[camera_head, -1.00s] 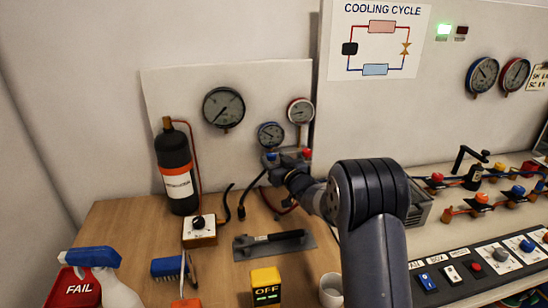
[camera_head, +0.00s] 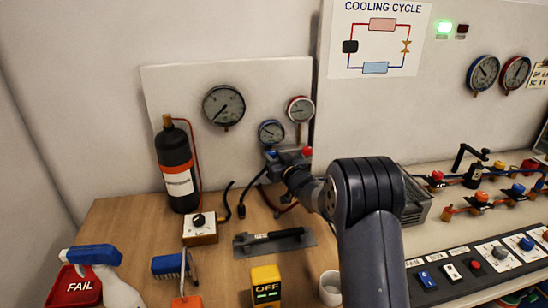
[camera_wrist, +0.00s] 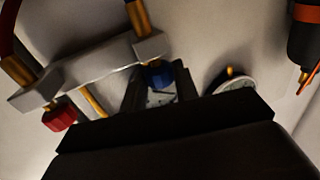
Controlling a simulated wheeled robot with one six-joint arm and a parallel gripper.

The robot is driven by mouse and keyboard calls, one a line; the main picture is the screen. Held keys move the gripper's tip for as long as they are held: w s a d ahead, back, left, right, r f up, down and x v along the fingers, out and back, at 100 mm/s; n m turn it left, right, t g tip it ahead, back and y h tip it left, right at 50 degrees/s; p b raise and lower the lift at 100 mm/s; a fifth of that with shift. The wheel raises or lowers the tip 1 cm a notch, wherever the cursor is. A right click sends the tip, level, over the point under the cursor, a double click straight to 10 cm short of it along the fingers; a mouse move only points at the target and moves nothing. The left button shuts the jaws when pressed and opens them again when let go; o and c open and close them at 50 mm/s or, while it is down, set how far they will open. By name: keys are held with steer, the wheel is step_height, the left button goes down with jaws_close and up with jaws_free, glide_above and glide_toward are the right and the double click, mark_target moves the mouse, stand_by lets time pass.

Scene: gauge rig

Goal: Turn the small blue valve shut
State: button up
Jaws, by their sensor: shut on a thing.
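The small blue valve (camera_wrist: 158,76) is a blue knob on the grey gauge manifold (camera_wrist: 85,72). In the wrist view it sits between the two dark fingers of my gripper (camera_wrist: 160,84), which is shut on it. In the head view the blue knob (camera_head: 271,154) shows at the manifold's left end, under the small blue gauge (camera_head: 271,133). My gripper (camera_head: 287,170) reaches the manifold there from the front right, and its fingertips are hard to make out. The manifold's red knob (camera_head: 306,151) is at the other end, apart from my fingers.
A red-rimmed gauge (camera_head: 300,109) and a large black gauge (camera_head: 223,105) hang on the panel. A black cylinder (camera_head: 176,168) stands left. A trowel (camera_head: 273,241), yellow OFF box (camera_head: 266,285) and white cup (camera_head: 330,288) are on the bench below.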

steer(key=shift+a+f+m+t+h+b, duration=0.15)
steer(key=shift+m+t+h+b, duration=0.2)
steer(key=shift+b, duration=1.15)
steer(key=shift+r+m+h+b, duration=0.2)
steer(key=shift+m+h+b, duration=0.35)
steer(key=shift+b, duration=0.65)
steer(key=shift+h, duration=0.3)
steer(key=o, duration=1)
steer(key=shift+s, duration=0.1)
steer(key=b+v, duration=0.1)
steer(key=v, duration=0.9)
steer(key=shift+s+d+f+b, duration=0.2)
steer(key=shift+s+b, duration=0.1)
steer(key=shift+s, duration=0.05)
